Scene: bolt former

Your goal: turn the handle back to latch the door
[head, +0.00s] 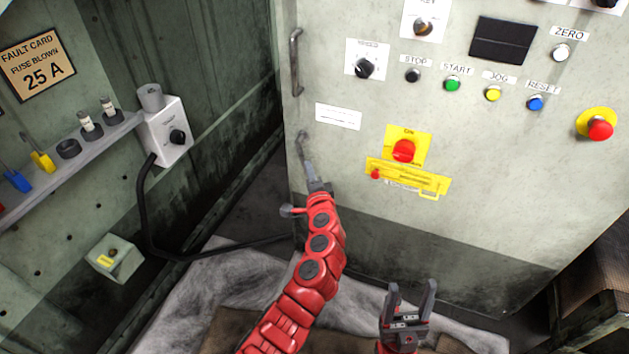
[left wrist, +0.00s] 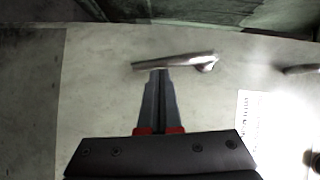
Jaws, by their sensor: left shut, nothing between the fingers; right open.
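The grey cabinet door (head: 350,185) fills the middle and right of the head view and looks closed or nearly so. Its small metal latch handle (head: 302,142) is by the left edge, below a larger grab handle. In the left wrist view the latch handle (left wrist: 178,61) runs along its door edge, with the pivot at its right end. My left gripper (head: 311,168) is shut and empty; its fingertips (left wrist: 160,74) are right beside the lever, perhaps touching. My right gripper (head: 411,290) is open and empty, low in front of the door.
The grab handle (head: 296,62) and a white label (head: 338,116) are above the latch. A yellow switch plate with a red knob (head: 403,150) is to the right. At left, a shelf (head: 75,168) and a grey box (head: 167,130) with a black cable line the wall.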

